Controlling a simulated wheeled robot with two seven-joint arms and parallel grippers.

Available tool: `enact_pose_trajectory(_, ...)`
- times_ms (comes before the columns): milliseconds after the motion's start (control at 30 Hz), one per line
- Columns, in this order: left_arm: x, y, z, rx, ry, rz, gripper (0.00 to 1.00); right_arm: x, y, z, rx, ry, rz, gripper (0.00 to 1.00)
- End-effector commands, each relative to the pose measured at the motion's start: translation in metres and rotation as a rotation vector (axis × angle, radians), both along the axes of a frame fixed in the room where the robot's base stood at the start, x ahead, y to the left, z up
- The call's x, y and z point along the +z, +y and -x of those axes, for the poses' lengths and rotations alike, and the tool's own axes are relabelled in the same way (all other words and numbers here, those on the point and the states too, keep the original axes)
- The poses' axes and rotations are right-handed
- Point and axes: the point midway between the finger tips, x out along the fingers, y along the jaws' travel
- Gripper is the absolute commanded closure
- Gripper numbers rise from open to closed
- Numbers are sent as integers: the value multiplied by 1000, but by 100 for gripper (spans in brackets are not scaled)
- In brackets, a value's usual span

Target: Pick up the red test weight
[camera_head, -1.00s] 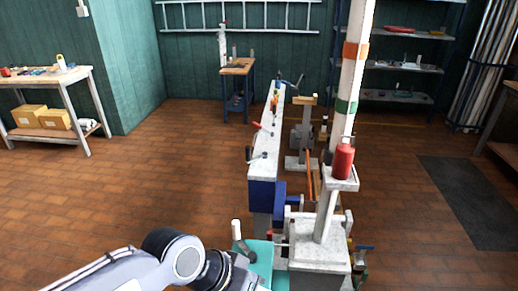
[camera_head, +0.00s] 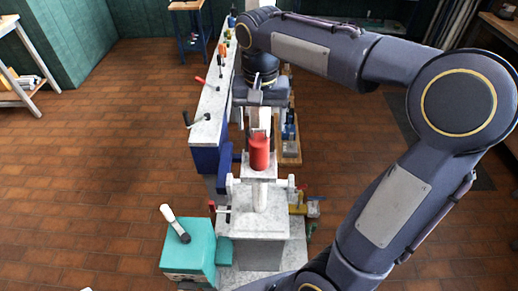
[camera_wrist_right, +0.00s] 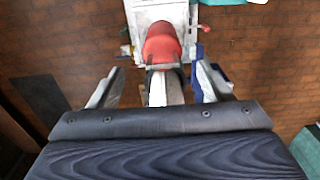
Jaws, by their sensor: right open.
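The red test weight (camera_head: 259,152) stands upright on a small pale platform (camera_head: 260,175) on top of a post in the head view. In the right wrist view the red weight (camera_wrist_right: 161,42) shows ahead of the jaws, near the top middle. My right gripper (camera_head: 258,106) is just beyond the weight in the head view, reaching in from the far side. In the wrist view my right gripper (camera_wrist_right: 158,82) has its fingers apart with no object held between them. The weight looks apart from the fingers. My left gripper is not in view.
A long pale bench (camera_head: 209,122) with tools and clamps runs left of the weight. A teal block (camera_head: 188,246) with a white-handled lever stands at front left. A pale pedestal (camera_head: 255,252) is below the platform. Open brick floor lies to the left.

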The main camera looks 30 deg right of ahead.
Motion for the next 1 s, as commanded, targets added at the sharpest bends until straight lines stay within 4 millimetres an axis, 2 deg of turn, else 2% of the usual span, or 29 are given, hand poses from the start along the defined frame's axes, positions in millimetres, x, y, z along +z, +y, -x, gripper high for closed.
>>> enact_pose_trajectory(400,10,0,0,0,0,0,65,-55,3,3,0,1,-2,27)
enact_pose_trajectory(700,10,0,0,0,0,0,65,-61,3,3,0,-3,-3,27)
enact_pose_trajectory(1000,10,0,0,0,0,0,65,-61,3,3,1,-3,-3,65)
